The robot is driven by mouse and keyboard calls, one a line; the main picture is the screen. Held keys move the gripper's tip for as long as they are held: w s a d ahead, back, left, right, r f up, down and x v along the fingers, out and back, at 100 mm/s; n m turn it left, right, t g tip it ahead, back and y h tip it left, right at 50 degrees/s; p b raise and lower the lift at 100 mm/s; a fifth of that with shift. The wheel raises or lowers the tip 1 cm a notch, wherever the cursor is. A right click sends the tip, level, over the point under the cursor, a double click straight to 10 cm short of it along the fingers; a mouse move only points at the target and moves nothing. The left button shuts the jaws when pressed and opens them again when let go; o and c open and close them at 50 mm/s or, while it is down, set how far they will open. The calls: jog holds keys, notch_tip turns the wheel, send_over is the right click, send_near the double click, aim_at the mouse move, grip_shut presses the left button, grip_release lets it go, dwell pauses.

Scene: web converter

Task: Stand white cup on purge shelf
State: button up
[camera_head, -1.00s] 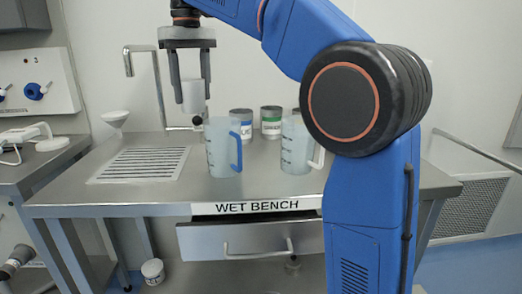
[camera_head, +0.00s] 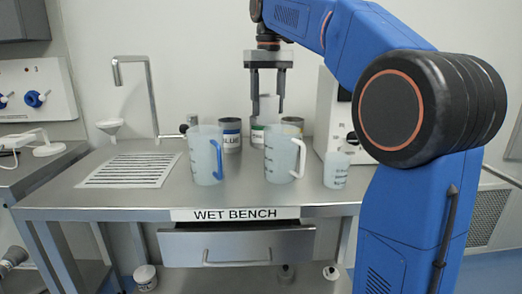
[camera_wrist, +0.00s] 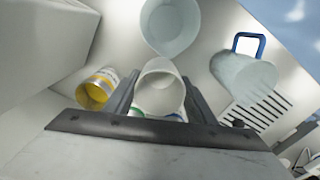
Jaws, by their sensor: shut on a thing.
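My gripper (camera_head: 267,108) is shut on a small white cup (camera_head: 269,107) and holds it upright above the back of the wet bench, in front of the cans. In the wrist view, the white cup (camera_wrist: 159,92) sits between the two fingers of my gripper (camera_wrist: 160,80), with its open mouth towards the camera. In the head view, the cup's lower part is close to the rim of a clear jug, and I cannot tell the gap in depth. I cannot identify a purge shelf in either view.
On the steel bench (camera_head: 120,197) stand a blue-handled jug (camera_head: 206,158), a white-handled jug (camera_head: 280,155) and a small beaker (camera_head: 337,170). Cans (camera_head: 231,136) and a white box (camera_head: 333,105) stand behind. A tap (camera_head: 152,90) and drain grate (camera_head: 130,170) are left.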

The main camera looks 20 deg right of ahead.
notch_tip(320, 180, down, 13)
dwell(0.6)
jog(key=shift+f, duration=0.25)
jog(key=o, duration=1)
jog(key=shift+r, duration=0.1)
